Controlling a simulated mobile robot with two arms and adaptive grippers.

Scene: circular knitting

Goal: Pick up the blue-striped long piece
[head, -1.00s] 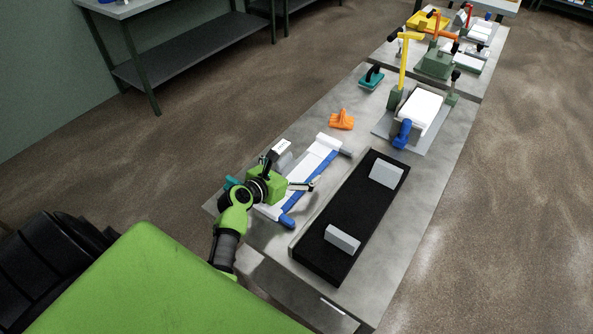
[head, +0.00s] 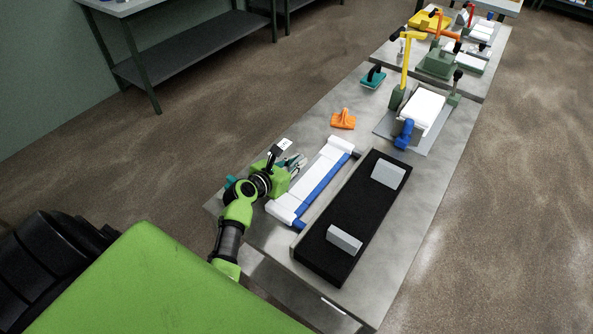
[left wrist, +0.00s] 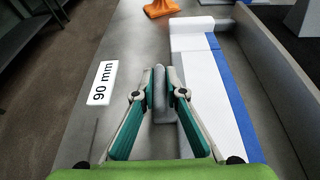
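The long white piece with a blue stripe along its right side (head: 313,181) lies on the grey table, left of the black tray. In the left wrist view the white piece (left wrist: 215,85) runs away from me, to the right of the fingers. My left gripper (head: 292,165) is left of this piece and apart from it. In the left wrist view its fingertips (left wrist: 160,84) stand on either side of a grey rounded bar (left wrist: 160,108). I cannot tell whether they press on it. My right gripper is not in view.
The black tray (head: 348,232) with two grey blocks lies to the right. A white "90 mm" label (left wrist: 101,82) is left of the fingers. An orange piece (head: 343,119) and a teal-handled tool (head: 373,78) stand farther back. A white machine with a yellow handle (head: 423,107) stands beyond.

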